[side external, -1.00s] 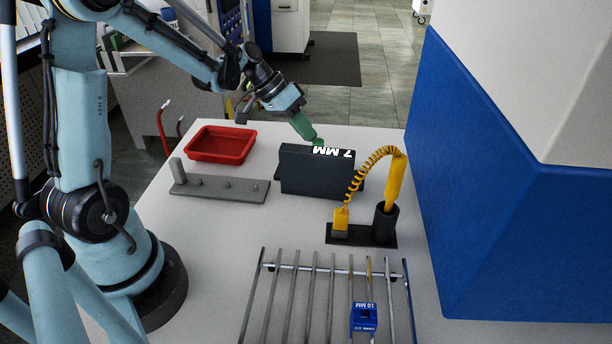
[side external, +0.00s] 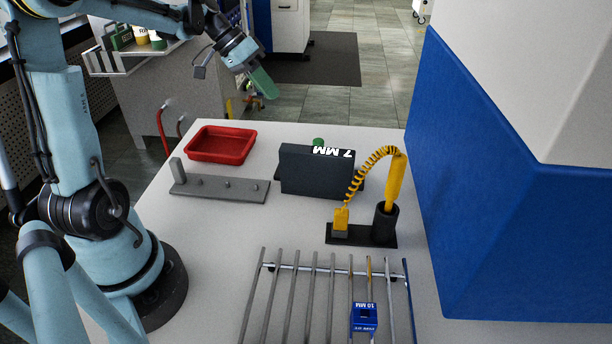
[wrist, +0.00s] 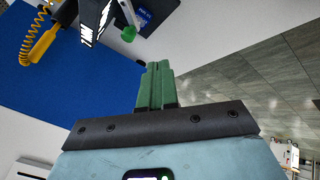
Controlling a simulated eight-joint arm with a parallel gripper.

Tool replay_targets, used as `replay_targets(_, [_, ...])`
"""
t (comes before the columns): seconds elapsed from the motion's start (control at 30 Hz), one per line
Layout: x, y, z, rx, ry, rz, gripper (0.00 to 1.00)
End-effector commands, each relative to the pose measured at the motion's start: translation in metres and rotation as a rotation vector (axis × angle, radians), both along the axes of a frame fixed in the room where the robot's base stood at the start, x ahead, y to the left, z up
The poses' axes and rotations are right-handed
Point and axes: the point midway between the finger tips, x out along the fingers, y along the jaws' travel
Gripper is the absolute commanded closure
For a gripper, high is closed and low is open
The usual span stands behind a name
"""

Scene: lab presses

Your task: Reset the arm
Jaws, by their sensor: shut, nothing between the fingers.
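My gripper (side external: 265,82) is raised above and beyond the far edge of the table, at the upper middle of the side view. Its green fingers are shut together with nothing between them, and they also show in the wrist view (wrist: 156,82). A dark block marked 7 MM (side external: 317,172) stands on the table, apart from the gripper. A small green piece (side external: 319,142) shows just behind the block; most of it is hidden in the side view. It also shows in the wrist view (wrist: 128,34).
On the white table (side external: 220,240) are a red tray (side external: 222,146), a grey pegged bar (side external: 222,188), a yellow tool in a black holder (side external: 385,220), and a metal rack (side external: 300,300) with a blue 10 MM block (side external: 364,318). A blue and white machine (side external: 500,200) stands at right.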

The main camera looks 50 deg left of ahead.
Motion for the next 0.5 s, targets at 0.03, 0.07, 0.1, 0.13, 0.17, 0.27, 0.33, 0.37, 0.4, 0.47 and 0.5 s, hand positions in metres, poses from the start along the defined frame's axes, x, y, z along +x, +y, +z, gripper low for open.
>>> replay_targets(0.03, [0.0,0.0,0.001,0.0,0.0,0.0,1.0])
replay_targets(0.07, [0.0,0.0,0.001,0.0,0.0,0.0,1.0])
replay_targets(0.1, [0.0,0.0,0.001,0.0,0.0,0.0,1.0])
replay_targets(0.13, [0.0,0.0,0.001,0.0,0.0,0.0,1.0])
replay_targets(0.17, [0.0,0.0,0.001,0.0,0.0,0.0,1.0])
replay_targets(0.27, [0.0,0.0,0.0,0.0,0.0,0.0,1.0])
replay_targets(0.33, [0.0,-0.001,0.001,0.002,0.002,0.0,1.0])
replay_targets(0.37, [-0.001,-0.003,0.001,0.004,0.003,0.0,1.0])
replay_targets(0.4, [-0.001,-0.007,0.001,0.01,0.008,0.002,1.0])
replay_targets(0.47, [-0.003,-0.017,0.002,0.028,0.018,0.008,1.0])
replay_targets(0.5, [-0.005,-0.026,0.003,0.043,0.027,0.014,1.0])
